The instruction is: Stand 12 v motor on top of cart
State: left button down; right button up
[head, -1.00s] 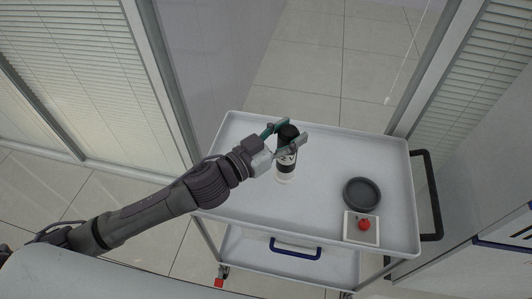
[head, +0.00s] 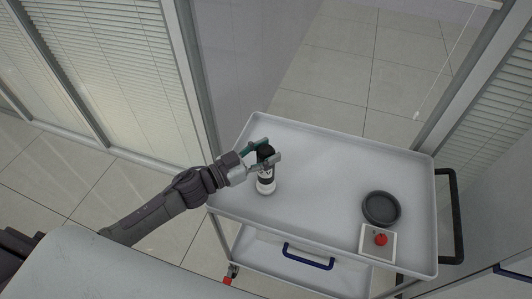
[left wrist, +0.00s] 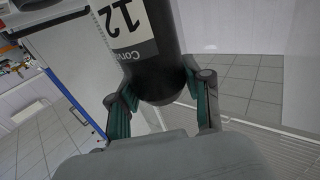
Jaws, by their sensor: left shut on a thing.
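The 12 V motor (head: 265,186) is a black cylinder with a white label and pale lower end. It is upright over the left part of the grey cart's top (head: 330,180). I cannot tell whether its base touches the surface. My left gripper (head: 268,150) is shut around its black upper end. In the left wrist view the motor (left wrist: 148,40) sits between the fingers (left wrist: 163,95), with "12" upside down on its label. My right gripper is not in view.
A dark round dish (head: 381,208) and a white square plate (head: 370,247) with a red round item (head: 380,239) are at the cart's right end. The middle of the top is clear. A raised rim edges it. A glass partition stands behind.

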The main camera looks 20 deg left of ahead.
pick_arm(q)
jog(key=shift+f, duration=0.4)
jog(key=c, duration=0.5)
grip_release()
jog(key=shift+f, duration=0.2)
jog(key=shift+r, duration=0.25)
jog(key=b+v, duration=0.2)
jog(key=v, duration=1)
jog(key=shift+b, duration=0.4)
jog(key=shift+f, duration=0.1)
